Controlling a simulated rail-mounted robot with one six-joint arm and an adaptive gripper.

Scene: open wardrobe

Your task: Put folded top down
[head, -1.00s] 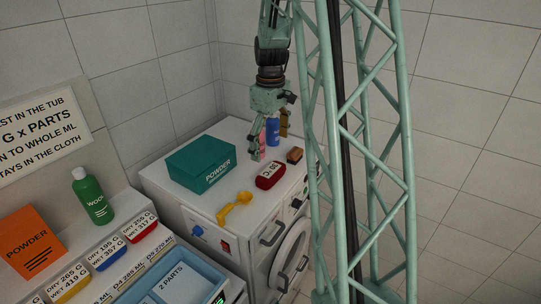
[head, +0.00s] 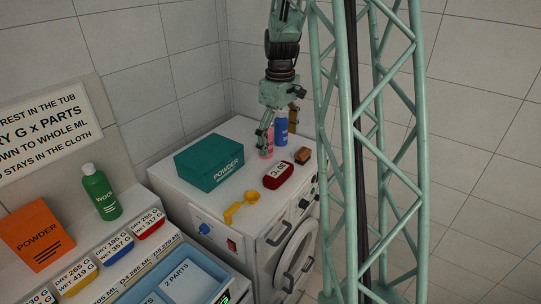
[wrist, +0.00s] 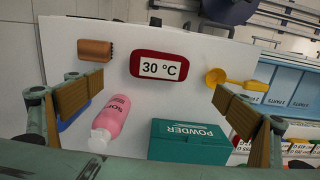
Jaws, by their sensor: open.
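No folded top can be made out in these views. My gripper (head: 277,128) is over the back right of the white washing machine's top (head: 235,205). In the wrist view my gripper (wrist: 160,105) has its two padded fingers wide apart, with nothing held between them. Below it lie a red piece marked 30 °C (wrist: 161,67), a pink bottle (wrist: 112,122) and a teal powder box (wrist: 187,140). A finger partly hides a blue bottle (wrist: 75,122), which stands beside the pink one in the head view.
A wooden brush (head: 302,156) and a yellow scoop (head: 239,209) also lie on the machine top. At left are an orange powder box (head: 37,236), a green bottle (head: 101,195), labelled coloured trays and a blue bin (head: 135,291). A tiled wall stands behind.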

